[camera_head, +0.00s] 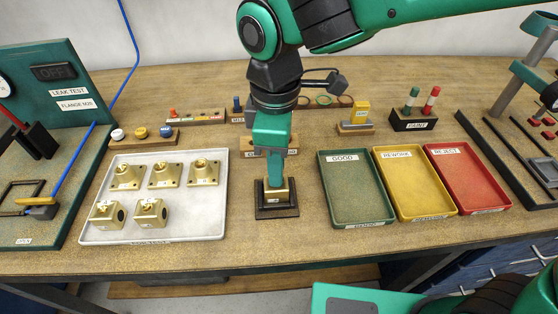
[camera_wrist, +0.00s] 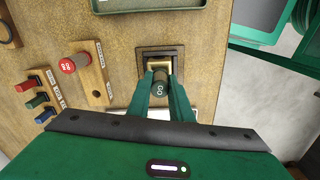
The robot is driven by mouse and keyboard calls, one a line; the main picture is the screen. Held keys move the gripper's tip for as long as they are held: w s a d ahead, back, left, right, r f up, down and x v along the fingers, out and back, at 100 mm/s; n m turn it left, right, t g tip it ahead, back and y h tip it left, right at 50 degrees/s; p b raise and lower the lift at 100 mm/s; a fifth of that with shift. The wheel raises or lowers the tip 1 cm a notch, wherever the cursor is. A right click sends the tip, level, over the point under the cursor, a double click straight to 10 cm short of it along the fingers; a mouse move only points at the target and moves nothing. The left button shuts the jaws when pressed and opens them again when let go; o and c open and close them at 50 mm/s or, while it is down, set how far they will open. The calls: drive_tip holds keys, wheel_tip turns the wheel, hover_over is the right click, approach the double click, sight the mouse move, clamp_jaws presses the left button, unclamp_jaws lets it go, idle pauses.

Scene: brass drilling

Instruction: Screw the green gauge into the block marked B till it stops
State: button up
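My gripper (camera_head: 277,182) points straight down over a brass block (camera_head: 279,195) in a dark square holder on the bench. In the wrist view its two green fingers (camera_wrist: 160,82) close on both sides of the green gauge (camera_wrist: 159,88), whose end reads GO. The gauge stands over the block, in line with it. Its lower end is hidden, so I cannot tell how far it is in the thread. No letter is readable on this block. Several other brass blocks sit in the white tray (camera_head: 215,225) to the left, their marks too small to read.
Green (camera_head: 357,215), yellow (camera_head: 425,205) and red (camera_head: 490,200) trays lie to the right. A wooden rack (camera_wrist: 95,75) holds a red gauge (camera_wrist: 67,66) close by. The leak test stand (camera_head: 70,75) is at far left, a press at far right.

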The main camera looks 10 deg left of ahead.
drive_tip(key=m, duration=0.5)
drive_tip(key=shift+m, duration=0.4)
drive_tip(key=m, duration=0.6)
drive_tip(key=shift+f+m, duration=0.1)
drive_tip(key=shift+m, duration=0.3)
drive_tip(key=o, duration=0.7)
drive_tip(key=n, duration=1.2)
drive_tip(key=shift+n, duration=0.3)
